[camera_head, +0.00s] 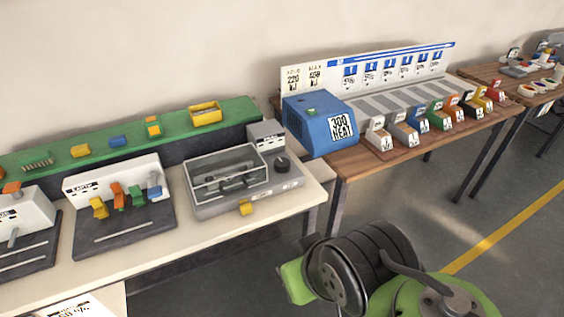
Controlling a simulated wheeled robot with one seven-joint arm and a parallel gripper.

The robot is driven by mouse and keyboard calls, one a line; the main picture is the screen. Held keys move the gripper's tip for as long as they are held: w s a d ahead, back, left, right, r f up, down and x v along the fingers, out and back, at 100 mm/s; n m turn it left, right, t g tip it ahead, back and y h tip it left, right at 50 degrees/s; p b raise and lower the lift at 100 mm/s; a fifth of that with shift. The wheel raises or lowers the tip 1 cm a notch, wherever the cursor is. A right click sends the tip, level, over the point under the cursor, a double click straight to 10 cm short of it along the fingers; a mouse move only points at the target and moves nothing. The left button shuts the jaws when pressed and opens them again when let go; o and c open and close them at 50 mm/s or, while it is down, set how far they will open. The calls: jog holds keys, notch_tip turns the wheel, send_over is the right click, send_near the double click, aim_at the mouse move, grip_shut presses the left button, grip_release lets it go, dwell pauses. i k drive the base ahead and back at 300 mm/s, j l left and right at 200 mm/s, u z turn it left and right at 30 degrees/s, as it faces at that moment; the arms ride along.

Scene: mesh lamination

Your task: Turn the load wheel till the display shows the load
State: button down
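A grey bench machine (215,208) stands at the right end of the pale bench. It has a clear-lidded chamber (226,165) and a round black knob (282,165) on its right side, which may be the load wheel. A small grey box (266,134) stands behind the knob; I cannot make out a reading on it. A yellow tab (246,208) sticks out at the machine's front. Black and green links of my own arm show at the lower right, apart from the machine. My gripper's fingers are not in view.
Left of the machine are a unit (115,190) with coloured levers and a green shelf (125,145). Floor is open at right.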

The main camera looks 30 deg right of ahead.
aim_at(281, 164)
jog(key=i+j, duration=0.1)
jog(key=i, duration=0.5)
jog(key=i+j, duration=0.1)
jog(key=i, duration=0.45)
